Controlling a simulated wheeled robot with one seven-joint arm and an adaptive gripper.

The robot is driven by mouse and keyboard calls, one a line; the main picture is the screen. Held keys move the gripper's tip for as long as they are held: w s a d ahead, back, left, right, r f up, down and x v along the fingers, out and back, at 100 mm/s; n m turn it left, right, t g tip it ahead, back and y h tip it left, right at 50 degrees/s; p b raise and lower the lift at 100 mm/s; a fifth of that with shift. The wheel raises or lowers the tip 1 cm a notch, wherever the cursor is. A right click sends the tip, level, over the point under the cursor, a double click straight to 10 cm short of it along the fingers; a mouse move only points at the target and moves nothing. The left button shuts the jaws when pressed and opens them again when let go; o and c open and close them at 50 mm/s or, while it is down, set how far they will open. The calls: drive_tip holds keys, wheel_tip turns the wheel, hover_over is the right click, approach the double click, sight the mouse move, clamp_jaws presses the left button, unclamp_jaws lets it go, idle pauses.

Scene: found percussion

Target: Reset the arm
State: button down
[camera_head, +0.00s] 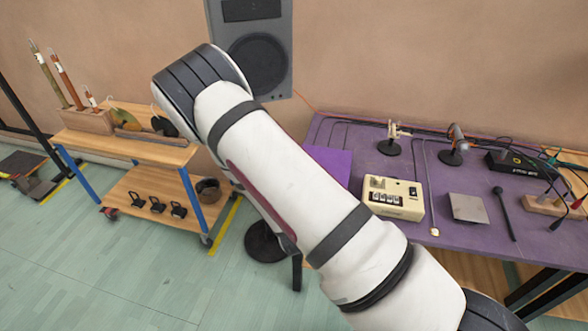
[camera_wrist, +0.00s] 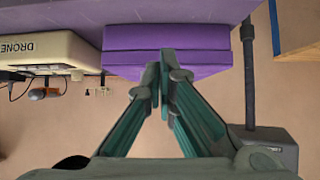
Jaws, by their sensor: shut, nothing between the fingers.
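My gripper (camera_wrist: 161,60) shows in the wrist view with its two green-and-black fingers together and nothing between them. In that view, purple blocks (camera_wrist: 210,38) lie behind the fingertips; I cannot tell whether the fingers touch them. My white arm crosses the middle of the head view from lower right to upper left. My gripper is hidden in the head view.
The wrist view appears upside down. A purple table (camera_head: 345,138) at the right holds a cream box (camera_head: 393,197), a grey plate (camera_head: 467,208) and a black microphone (camera_head: 505,212). A wooden cart (camera_head: 140,148) stands left. A speaker (camera_head: 258,62) is on the wall.

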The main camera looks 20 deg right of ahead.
drive_tip(key=shift+a, duration=0.1)
drive_tip(key=s+a+r+n+g+y, duration=0.1)
drive_tip(key=a+r+y, duration=0.3)
drive_tip(key=r, duration=0.7)
drive_tip(key=a+r+n+g+y, duration=0.15)
drive_tip(key=a+r, duration=0.35)
drive_tip(key=r, duration=0.7)
drive_tip(key=s+d+r+n, duration=0.1)
drive_tip(key=s+r+n, duration=0.1)
drive_tip(key=s+r, duration=0.6)
drive_tip(key=s+d+r+n, duration=0.2)
drive_tip(key=s+r, duration=0.6)
drive_tip(key=s, duration=0.6)
drive_tip(key=shift+s+r+g+y+b, duration=0.15)
drive_tip(key=shift+r+g+y+b, duration=0.15)
drive_tip(key=shift+r+g+y, duration=0.1)
drive_tip(key=shift+n, duration=0.25)
